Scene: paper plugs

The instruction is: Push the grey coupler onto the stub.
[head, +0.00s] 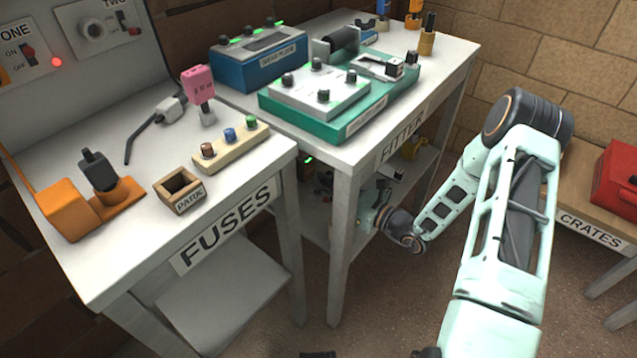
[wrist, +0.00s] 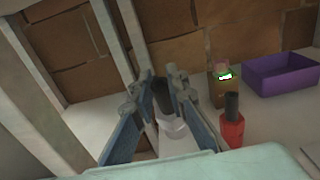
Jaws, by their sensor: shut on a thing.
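In the wrist view my gripper (wrist: 160,80) has its two fingers shut on a dark grey piece (wrist: 162,97), which I take to be the grey coupler. The fingers hide part of it. A pale round piece (wrist: 173,128) shows just below it between the fingers. It may be the stub; I cannot tell whether the two touch or how far one sits on the other. In the head view my arm reaches under the fitter table, and the coupler and my fingertips are not clear there.
Near my fingers stand a red piece with a black top (wrist: 232,125), a brown block with a green light (wrist: 222,88) and a purple bin (wrist: 280,72). A brick wall (wrist: 180,55) is behind. The fitter table (head: 352,150) is overhead; the fuses table (head: 110,235) is at left.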

